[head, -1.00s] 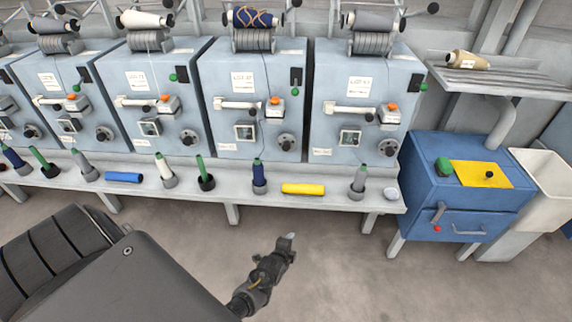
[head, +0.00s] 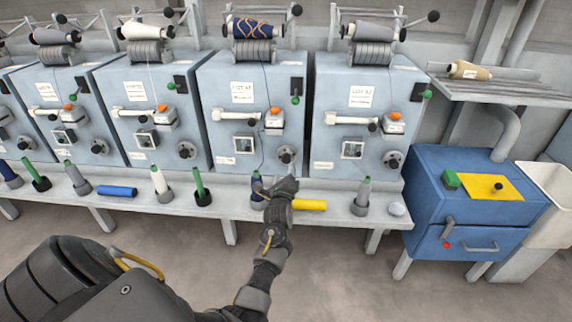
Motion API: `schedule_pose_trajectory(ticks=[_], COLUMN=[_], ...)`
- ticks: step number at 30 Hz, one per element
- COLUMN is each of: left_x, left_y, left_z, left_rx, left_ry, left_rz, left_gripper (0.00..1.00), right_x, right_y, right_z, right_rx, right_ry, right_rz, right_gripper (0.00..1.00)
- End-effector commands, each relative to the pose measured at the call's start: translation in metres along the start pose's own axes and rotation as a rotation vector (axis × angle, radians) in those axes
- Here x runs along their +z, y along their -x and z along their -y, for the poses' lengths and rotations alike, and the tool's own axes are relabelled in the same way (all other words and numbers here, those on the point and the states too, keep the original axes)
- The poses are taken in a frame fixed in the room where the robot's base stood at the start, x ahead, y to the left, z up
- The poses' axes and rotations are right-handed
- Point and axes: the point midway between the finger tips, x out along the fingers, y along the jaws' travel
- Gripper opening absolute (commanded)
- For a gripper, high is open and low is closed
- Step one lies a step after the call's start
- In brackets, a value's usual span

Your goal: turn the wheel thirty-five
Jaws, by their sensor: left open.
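Each grey-blue machine has a dark round handwheel low on the right of its front. One handwheel (head: 286,154) is on the second machine from the right, another (head: 393,160) on the rightmost, and another (head: 186,149) on the third from the right. I cannot read a thirty-five on any of them. My left gripper (head: 284,183) is open, just below the handwheel of the second machine from the right in the picture, over the shelf edge. It looks apart from the wheel, though depth is hard to judge. My right gripper is not in view.
Thread hangs down the machine front. A blue cabinet (head: 470,215) stands right. The floor in front is clear.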

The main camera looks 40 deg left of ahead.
Motion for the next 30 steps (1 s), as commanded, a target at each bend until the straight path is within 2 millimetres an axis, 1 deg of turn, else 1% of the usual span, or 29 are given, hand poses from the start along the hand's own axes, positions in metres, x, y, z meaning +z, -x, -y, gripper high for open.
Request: schedule_pose_trajectory(ticks=[1, 6, 9, 12, 16, 24, 26, 30], left_x=[0.0, -0.001, 0.0, 0.0, -0.001, 0.0, 0.0, 0.0], left_y=[-0.012, -0.042, -0.057, -0.067, -0.073, -0.074, -0.074, -0.074], left_z=[-0.001, -0.002, -0.002, -0.002, -0.001, -0.001, -0.001, -0.001], left_rx=[0.001, 0.002, 0.001, 0.002, 0.001, 0.001, 0.001, 0.001], left_ry=[0.001, 0.002, 0.001, 0.001, 0.001, 0.001, 0.001, 0.001], left_rz=[0.003, 0.0, 0.001, 0.001, -0.001, -0.001, -0.001, -0.001], left_gripper=[0.54, 0.54, 0.54, 0.54, 0.54, 0.54, 0.48, 0.29], right_x=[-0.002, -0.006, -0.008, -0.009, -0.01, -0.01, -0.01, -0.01], right_y=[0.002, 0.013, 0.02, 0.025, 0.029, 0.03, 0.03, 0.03], right_z=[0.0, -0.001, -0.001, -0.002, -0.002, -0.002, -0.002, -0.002], right_rx=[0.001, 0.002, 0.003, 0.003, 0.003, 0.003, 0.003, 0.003], right_ry=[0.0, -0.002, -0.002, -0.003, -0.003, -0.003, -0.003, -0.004], right_rz=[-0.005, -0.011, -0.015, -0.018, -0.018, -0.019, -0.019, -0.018], right_gripper=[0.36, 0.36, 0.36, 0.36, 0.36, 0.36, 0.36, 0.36])
